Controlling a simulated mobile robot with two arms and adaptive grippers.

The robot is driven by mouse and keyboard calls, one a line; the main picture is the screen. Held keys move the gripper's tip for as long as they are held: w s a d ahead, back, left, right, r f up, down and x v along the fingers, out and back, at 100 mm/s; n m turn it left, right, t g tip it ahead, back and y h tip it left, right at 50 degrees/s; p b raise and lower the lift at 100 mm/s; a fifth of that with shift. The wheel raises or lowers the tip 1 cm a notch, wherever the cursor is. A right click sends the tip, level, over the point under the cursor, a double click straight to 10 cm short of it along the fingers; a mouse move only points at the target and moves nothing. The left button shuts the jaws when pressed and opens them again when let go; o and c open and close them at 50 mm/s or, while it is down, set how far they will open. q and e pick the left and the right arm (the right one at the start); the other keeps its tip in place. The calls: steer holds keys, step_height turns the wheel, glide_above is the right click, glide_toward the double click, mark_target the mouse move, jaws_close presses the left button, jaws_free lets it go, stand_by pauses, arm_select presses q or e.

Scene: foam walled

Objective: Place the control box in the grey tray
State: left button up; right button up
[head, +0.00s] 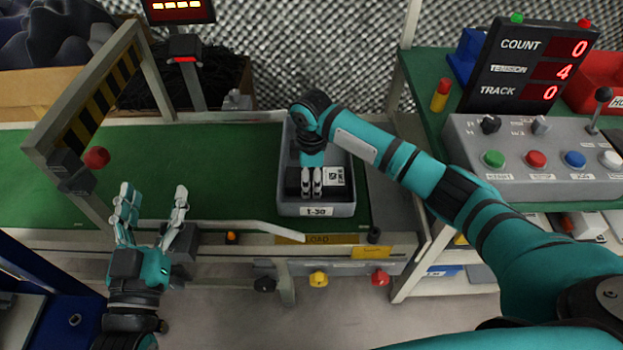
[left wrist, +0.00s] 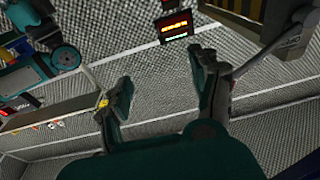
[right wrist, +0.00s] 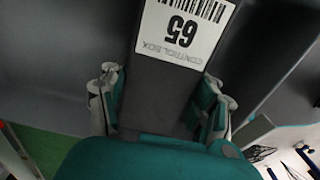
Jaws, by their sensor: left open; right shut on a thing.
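The control box (right wrist: 158,90) is a dark block with a white label reading "CONTROL BOX 65" in the right wrist view. In the head view the box (head: 293,181) is inside the grey tray (head: 317,210), which carries a "1-30" label and sits at the right end of the green belt. My right gripper (head: 312,190) reaches down into the tray and is shut on the box; it also shows in the right wrist view (right wrist: 160,105). Whether the box touches the tray floor I cannot tell. My left gripper (head: 152,195) is open and empty in front of the belt's near edge.
A button panel (head: 540,155) and a count display (head: 528,65) stand at right.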

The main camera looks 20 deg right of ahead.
mark_target(311, 176)
steer(key=o, duration=1.4)
arm_select(q)
steer(key=shift+f, duration=0.15)
arm_select(e)
steer(key=shift+o, duration=0.2)
steer(key=shift+r, duration=0.15)
step_height(311, 176, up, 6)
steer(key=p, duration=0.2)
steer(key=shift+r+p, duration=0.2)
steer(key=shift+p, duration=0.2)
arm_select(q)
steer(key=s+a+f+g+y+p, duration=0.1)
steer(key=s+a+f+g+y, duration=0.1)
steer(key=s+f+g, duration=0.3)
steer(key=s+a+f+g+y, duration=0.1)
steer(key=s+a+f+g, duration=0.2)
steer(key=f, duration=0.8)
steer(key=s+g, duration=0.2)
steer(key=g, duration=0.2)
steer(key=shift+n+y+p, duration=0.3)
steer(key=shift+y+p, duration=0.1)
arm_select(e)
step_height(311, 176, up, 5)
steer(key=shift+r, duration=0.2)
